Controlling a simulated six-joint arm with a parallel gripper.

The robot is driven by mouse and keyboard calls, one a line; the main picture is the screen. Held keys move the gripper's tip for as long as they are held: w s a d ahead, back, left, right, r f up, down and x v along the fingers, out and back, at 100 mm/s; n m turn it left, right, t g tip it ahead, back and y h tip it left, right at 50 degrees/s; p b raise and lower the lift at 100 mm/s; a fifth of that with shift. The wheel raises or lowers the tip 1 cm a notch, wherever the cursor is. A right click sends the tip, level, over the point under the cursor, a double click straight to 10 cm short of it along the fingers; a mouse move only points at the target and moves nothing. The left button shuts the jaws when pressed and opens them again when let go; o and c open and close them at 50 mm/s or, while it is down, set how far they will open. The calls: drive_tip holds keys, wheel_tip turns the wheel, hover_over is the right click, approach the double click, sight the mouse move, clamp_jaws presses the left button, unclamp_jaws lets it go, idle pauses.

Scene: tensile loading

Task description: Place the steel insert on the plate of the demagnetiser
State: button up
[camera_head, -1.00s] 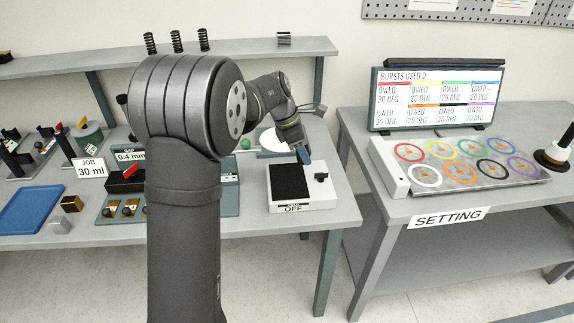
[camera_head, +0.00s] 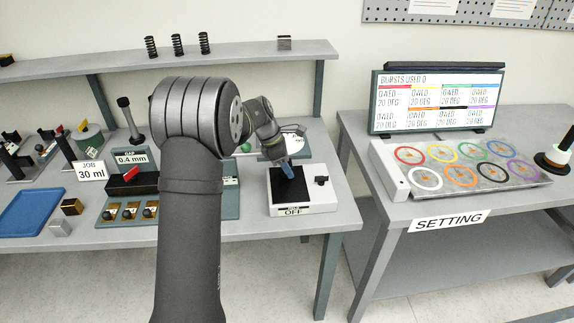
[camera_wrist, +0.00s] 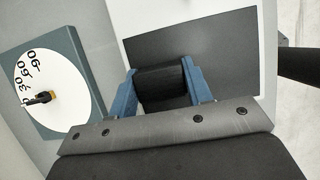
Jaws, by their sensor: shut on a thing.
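The demagnetiser (camera_head: 312,201) is a white box with a black plate on top, a dark knob at its right and a label reading OFF. Its plate (camera_head: 296,193) shows bare around the fingers, and also in the wrist view (camera_wrist: 222,62). My gripper (camera_head: 288,171) points down over the back part of the plate. In the wrist view its blue fingers (camera_wrist: 160,70) are shut on a dark block, the steel insert (camera_wrist: 161,86), set against the black plate. I cannot tell whether the insert touches the plate.
A dial with a white face (camera_wrist: 37,82) stands behind the demagnetiser. A gauge unit labelled 0.4 mm (camera_head: 130,160), a blue tray (camera_head: 30,212) and small blocks lie to the left. A second table with coloured rings (camera_head: 455,165) and a screen (camera_head: 437,103) stands at right.

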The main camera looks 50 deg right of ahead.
drive_tip(key=shift+f, duration=0.1)
drive_tip(key=o, duration=1.4)
drive_tip(key=v, duration=1.2)
